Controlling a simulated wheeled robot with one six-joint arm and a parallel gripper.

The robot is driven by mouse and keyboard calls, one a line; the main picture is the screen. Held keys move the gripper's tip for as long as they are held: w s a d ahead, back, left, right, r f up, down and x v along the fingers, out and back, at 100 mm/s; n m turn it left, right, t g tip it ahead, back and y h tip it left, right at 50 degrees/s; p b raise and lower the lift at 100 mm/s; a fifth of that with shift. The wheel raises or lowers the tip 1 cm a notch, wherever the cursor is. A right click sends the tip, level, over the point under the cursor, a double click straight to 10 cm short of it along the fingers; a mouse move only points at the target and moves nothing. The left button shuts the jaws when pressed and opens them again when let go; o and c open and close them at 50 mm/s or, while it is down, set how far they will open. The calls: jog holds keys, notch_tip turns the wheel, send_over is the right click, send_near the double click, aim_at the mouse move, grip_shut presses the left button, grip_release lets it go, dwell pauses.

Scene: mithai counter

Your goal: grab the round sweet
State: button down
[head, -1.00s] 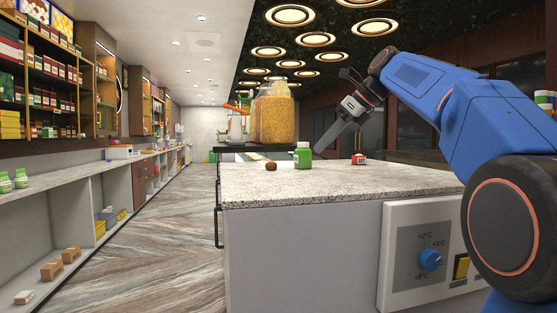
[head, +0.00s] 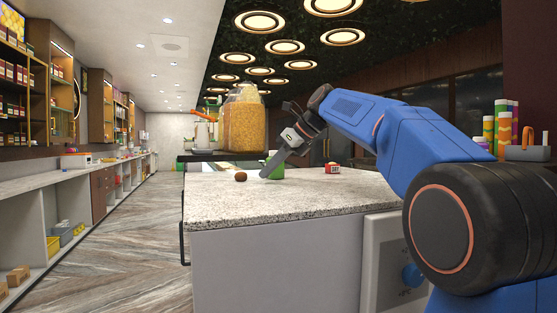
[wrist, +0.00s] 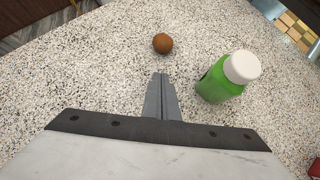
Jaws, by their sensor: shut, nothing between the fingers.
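The round sweet (head: 241,176) is a small brown ball on the speckled stone counter (head: 290,206), near its left side. It also shows in the wrist view (wrist: 162,43), beyond my fingertips and apart from them. My gripper (head: 266,174) points down to the left, just right of the sweet in the head view. In the wrist view its fingers (wrist: 161,78) are shut together with nothing between them. A green bottle with a white cap (wrist: 228,78) stands right of the fingers; in the head view my gripper partly hides it.
A small red box (head: 332,168) sits on the counter to the right of the bottle. A large jar of yellow bits (head: 244,122) stands behind the counter top. The counter's left edge lies close to the sweet.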

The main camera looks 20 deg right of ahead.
aim_at(241, 177)
jog(key=shift+w+a+f, duration=0.15)
jog(key=shift+w+a, duration=0.65)
jog(key=shift+w+a+f, duration=0.1)
jog(key=shift+w+a, duration=0.65)
